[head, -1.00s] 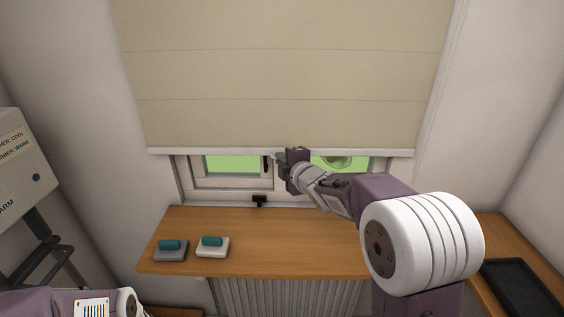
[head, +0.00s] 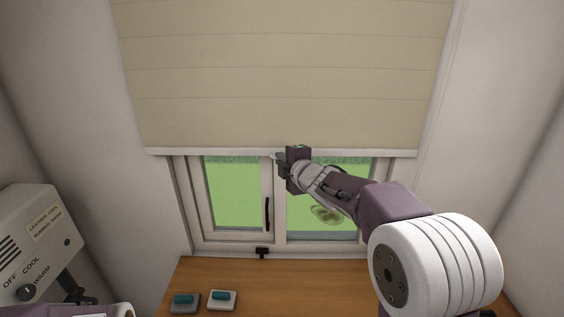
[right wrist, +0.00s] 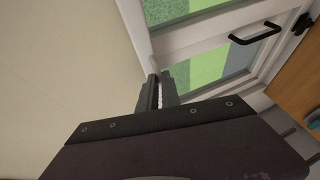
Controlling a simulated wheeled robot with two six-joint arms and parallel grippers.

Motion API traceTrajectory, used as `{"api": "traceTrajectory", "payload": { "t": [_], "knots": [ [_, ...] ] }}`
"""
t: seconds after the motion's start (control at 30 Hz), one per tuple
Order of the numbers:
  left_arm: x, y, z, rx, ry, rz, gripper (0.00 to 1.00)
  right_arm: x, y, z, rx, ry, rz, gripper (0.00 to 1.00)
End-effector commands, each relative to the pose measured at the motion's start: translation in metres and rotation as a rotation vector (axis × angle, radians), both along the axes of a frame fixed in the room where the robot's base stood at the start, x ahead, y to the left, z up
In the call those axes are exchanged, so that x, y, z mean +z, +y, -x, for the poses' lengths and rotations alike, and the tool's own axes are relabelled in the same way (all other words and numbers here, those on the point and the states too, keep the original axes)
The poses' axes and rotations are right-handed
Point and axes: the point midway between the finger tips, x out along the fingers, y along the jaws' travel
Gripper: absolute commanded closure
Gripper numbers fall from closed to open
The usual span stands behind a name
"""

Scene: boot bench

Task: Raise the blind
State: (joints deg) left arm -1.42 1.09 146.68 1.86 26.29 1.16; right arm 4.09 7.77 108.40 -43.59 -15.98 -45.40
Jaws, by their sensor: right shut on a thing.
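The beige blind (head: 280,85) hangs over the upper part of the window in the head view, with a pale bottom bar (head: 215,152). The lower panes show below it. My right gripper (head: 279,157) is at the middle of that bar. In the right wrist view its two dark fingers (right wrist: 162,90) are close together at the blind's lower edge, beside the blind's cloth (right wrist: 70,70). It is shut on the bar; the gripped spot is mostly hidden by the fingers. My left gripper is not seen; only part of my left arm shows at the lower left.
The window (head: 235,195) has a dark handle (head: 267,214) and a black catch (head: 262,252). A wooden sill (head: 300,272) below holds two small blocks with teal tops (head: 185,300) (head: 222,296). A grey control box (head: 38,240) stands at the left.

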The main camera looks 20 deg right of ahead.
Motion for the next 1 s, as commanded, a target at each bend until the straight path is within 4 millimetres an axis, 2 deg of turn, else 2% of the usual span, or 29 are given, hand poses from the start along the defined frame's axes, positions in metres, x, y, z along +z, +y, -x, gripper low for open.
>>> {"api": "traceTrajectory", "payload": {
  "t": [0.1, 0.5, 0.53, 0.6, 0.9, 1.0],
  "knots": [
    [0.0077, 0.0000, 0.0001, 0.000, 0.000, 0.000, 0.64, 0.0087, -0.0002, 0.0000, -0.001, -0.001, 0.000, 1.00],
    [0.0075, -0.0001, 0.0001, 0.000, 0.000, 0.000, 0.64, 0.0084, -0.0002, 0.0001, -0.001, 0.000, 0.000, 1.00],
    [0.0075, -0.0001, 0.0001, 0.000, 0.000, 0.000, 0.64, 0.0084, -0.0002, 0.0001, -0.001, 0.000, 0.000, 0.87],
    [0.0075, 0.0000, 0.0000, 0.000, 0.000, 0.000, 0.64, 0.0083, -0.0002, 0.0000, -0.001, 0.000, 0.000, 0.71],
    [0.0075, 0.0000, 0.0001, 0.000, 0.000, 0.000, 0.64, 0.0085, -0.0002, 0.0008, 0.000, 0.000, 0.000, 0.71],
    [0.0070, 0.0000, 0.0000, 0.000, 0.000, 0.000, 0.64, 0.0109, -0.0012, 0.0086, 0.000, -0.001, 0.001, 0.71]
  ]
}}
